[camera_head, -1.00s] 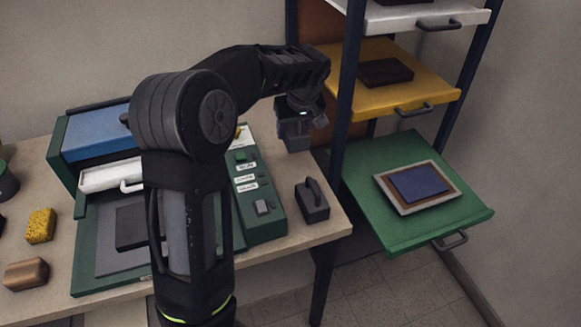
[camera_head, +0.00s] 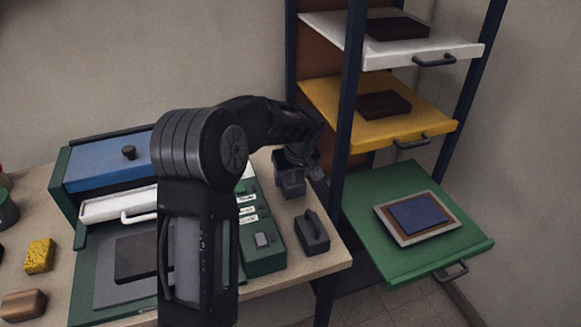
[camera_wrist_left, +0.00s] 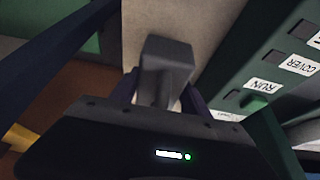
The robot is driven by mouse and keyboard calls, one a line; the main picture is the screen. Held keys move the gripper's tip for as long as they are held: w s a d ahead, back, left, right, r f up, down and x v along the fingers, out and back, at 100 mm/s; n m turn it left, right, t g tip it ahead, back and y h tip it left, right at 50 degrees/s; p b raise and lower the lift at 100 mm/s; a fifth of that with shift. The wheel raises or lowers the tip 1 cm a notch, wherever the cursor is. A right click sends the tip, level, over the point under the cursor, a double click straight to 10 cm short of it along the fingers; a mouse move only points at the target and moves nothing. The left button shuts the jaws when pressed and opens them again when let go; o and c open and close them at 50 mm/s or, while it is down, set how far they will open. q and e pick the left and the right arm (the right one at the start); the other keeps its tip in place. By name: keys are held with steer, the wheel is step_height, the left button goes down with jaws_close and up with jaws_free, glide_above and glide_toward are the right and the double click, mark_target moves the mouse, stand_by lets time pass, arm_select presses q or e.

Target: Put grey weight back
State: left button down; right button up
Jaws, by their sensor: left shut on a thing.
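My left gripper (camera_head: 296,172) is shut on the grey weight (camera_head: 291,187), a small grey block, at the right rear of the table. In the left wrist view the weight (camera_wrist_left: 166,62) sits between the fingers (camera_wrist_left: 160,95), with the pale tabletop beyond it. I cannot tell whether its underside touches the table. A second, darker block with a handle (camera_head: 312,236) stands on the table in front of it, apart from the gripper. My right gripper is not in view.
The green machine's labelled button panel (camera_head: 262,242) is just left of the weights. A shelf rack (camera_head: 350,95) stands close on the right; its green shelf (camera_head: 380,250) holds a framed blue piece (camera_head: 418,213). A yellow sponge (camera_head: 40,255) lies at the left.

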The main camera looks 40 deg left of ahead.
arm_select(q)
steer(key=shift+w, duration=0.1)
steer(key=shift+f+p, duration=0.35)
steer(key=shift+f, duration=1.45)
steer(key=shift+f, duration=0.1)
steer(key=c, duration=1)
jaws_free()
steer(key=shift+f, duration=0.2)
steer(key=o, duration=0.5)
steer(key=shift+r, duration=0.1)
